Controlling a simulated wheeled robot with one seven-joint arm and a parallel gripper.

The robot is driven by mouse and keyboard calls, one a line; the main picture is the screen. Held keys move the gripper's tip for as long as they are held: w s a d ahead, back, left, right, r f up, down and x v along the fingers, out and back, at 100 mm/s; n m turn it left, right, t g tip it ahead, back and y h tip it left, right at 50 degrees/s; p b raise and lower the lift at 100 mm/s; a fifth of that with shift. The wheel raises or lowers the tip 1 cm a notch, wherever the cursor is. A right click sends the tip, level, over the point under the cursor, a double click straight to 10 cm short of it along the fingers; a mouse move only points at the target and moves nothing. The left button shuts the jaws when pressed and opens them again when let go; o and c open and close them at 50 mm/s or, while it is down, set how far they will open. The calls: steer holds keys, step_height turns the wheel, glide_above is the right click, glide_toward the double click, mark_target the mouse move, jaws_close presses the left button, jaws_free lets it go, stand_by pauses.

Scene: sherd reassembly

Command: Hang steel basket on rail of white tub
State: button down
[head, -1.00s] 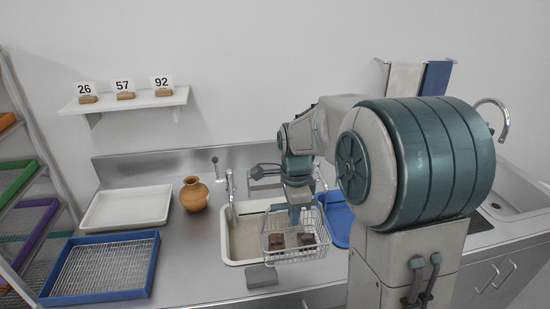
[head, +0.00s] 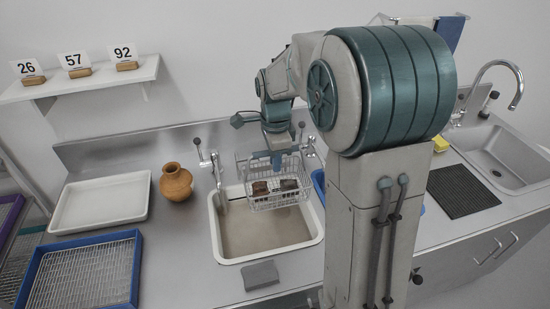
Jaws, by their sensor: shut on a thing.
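The steel basket (head: 272,203) is a wire basket with brown sherds (head: 260,187) in it. It is over the back part of the white tub (head: 226,259), which is set in the steel counter and holds brownish water. My gripper (head: 277,160) is shut on the basket at its upper edge, above the sherds. The basket looks level. I cannot tell whether it touches the tub's rail, as the basket covers the tub's back edge.
A clay pot (head: 176,184) and white tray (head: 100,203) stand to the left. A blue rack tray (head: 80,275) is at front left. A grey block (head: 261,275) lies before the tub. A tap (head: 213,167) stands at the tub's back left. A blue basin (head: 319,181) is partly hidden behind my arm.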

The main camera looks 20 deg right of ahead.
steer(key=shift+w+f+b, duration=0.15)
steer(key=shift+w+f, duration=0.5)
steer(key=shift+w, duration=0.3)
steer(key=shift+w+f+b, duration=0.15)
steer(key=shift+w+f, duration=0.5)
steer(key=shift+w, duration=0.3)
steer(key=shift+w+f+b, duration=0.15)
steer(key=shift+w+f, duration=0.5)
steer(key=shift+w, duration=0.3)
steer(key=c, duration=1.3)
jaws_free()
steer(key=shift+r, duration=0.1)
